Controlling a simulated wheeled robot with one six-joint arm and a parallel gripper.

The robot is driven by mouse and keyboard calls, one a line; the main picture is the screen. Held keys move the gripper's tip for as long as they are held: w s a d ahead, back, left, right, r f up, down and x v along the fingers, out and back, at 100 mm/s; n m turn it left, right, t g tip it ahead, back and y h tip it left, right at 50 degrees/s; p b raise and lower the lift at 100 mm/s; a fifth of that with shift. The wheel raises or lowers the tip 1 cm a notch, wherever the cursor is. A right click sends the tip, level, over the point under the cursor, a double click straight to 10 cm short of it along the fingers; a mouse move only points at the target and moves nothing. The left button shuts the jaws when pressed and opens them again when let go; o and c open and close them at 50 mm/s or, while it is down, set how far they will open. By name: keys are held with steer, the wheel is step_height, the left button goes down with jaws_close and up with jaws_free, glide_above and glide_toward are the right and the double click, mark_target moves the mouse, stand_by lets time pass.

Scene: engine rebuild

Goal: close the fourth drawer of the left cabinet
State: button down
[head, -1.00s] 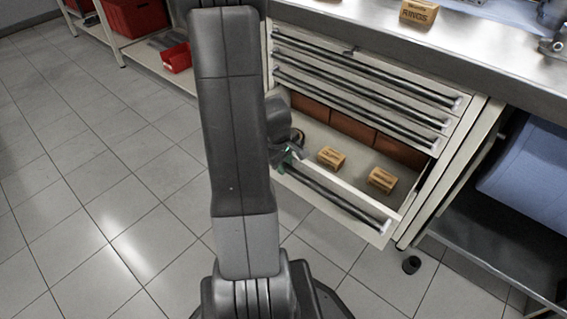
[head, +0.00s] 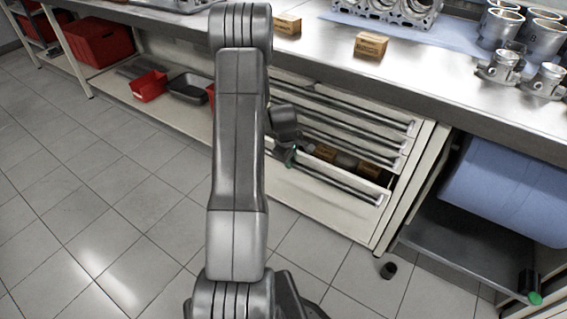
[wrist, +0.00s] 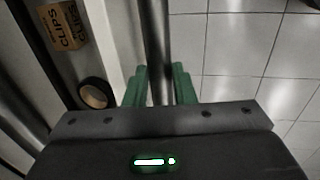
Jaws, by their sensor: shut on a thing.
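The left cabinet (head: 405,190) stands under the bench, with a stack of drawers with long bar handles. Its upper three drawers (head: 340,125) look shut. The fourth drawer (head: 320,208) is partly pulled out, leaving a narrow gap above its front. Small cardboard boxes show inside; one marked CLIPS (wrist: 65,28) and a round ring or roll (wrist: 95,93) show in the wrist view. My gripper (head: 289,156) is at the left part of this drawer's handle (head: 345,185). In the wrist view its green fingers (wrist: 160,82) are shut around the bar.
The steel bench top (head: 320,65) above holds boxes (head: 371,45), an engine block and pistons. Red bins (head: 150,84) sit on a low shelf at left. A blue roll (head: 510,190) lies on the right shelf.

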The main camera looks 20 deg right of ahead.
steer(key=shift+w+d, duration=0.25)
steer(key=shift+d, duration=0.1)
steer(key=c, duration=1.5)
jaws_free()
step_height(320, 180, up, 14)
steer(key=s+a+p, duration=0.1)
steer(key=a+p, duration=0.1)
steer(key=shift+s+f, duration=0.25)
steer(key=shift+s, duration=0.1)
steer(key=shift+a, duration=0.1)
